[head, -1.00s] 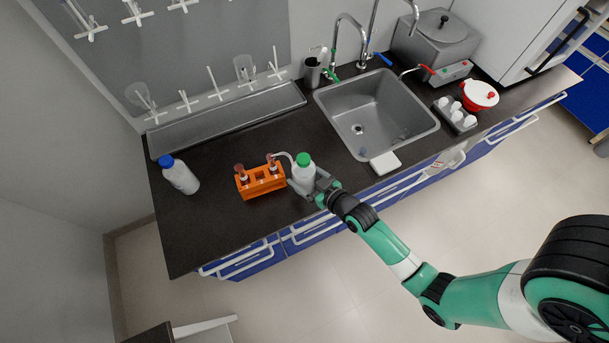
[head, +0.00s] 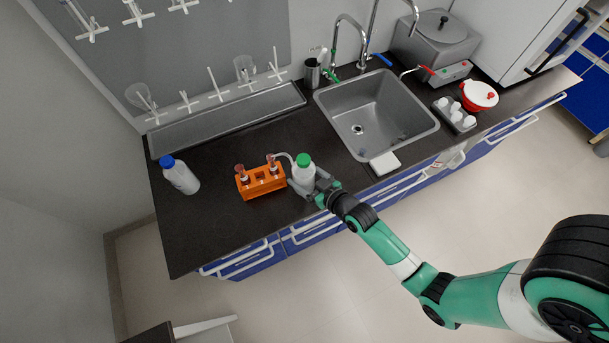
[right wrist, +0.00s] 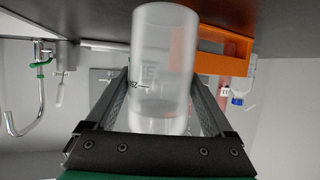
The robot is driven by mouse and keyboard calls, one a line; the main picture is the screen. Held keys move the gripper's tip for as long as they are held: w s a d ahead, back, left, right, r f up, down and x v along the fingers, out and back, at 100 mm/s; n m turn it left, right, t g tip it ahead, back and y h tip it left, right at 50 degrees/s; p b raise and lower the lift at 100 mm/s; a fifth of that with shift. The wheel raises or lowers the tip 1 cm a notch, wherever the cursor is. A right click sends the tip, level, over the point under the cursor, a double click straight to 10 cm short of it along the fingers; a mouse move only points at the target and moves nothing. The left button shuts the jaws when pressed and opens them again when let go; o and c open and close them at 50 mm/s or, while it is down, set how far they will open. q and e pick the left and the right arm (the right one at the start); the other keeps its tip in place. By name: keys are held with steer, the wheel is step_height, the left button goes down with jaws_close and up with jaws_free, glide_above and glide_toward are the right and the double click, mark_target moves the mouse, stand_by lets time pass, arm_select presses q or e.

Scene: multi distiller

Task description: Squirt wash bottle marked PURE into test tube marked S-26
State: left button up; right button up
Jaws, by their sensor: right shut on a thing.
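A white wash bottle with a green cap (head: 304,170) is held by my right gripper (head: 308,187) at the right side of the orange rack. Its spout points left toward the rack's right-hand tube. In the right wrist view the translucent bottle body (right wrist: 163,75) is between the two fingers (right wrist: 163,110). Its marking is too unclear to read fully. The orange test tube rack (head: 262,183) holds a tube at its left (head: 240,169) and one at its right (head: 272,163). The tube labels are unreadable. Part of the rack (right wrist: 222,62) shows in the right wrist view. My left gripper is not in view.
A white bottle with a blue cap (head: 181,175) stands on the dark counter (head: 210,215) at left. A sink (head: 375,118) lies to the right, with a white block (head: 385,163) at its front edge. A drying rack (head: 235,120) runs along the wall.

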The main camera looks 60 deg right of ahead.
mark_target(308, 169)
steer(key=shift+c, duration=0.4)
steer(key=shift+r, duration=0.1)
step_height(308, 169, up, 6)
steer(key=p, duration=0.6)
stand_by(0.4)
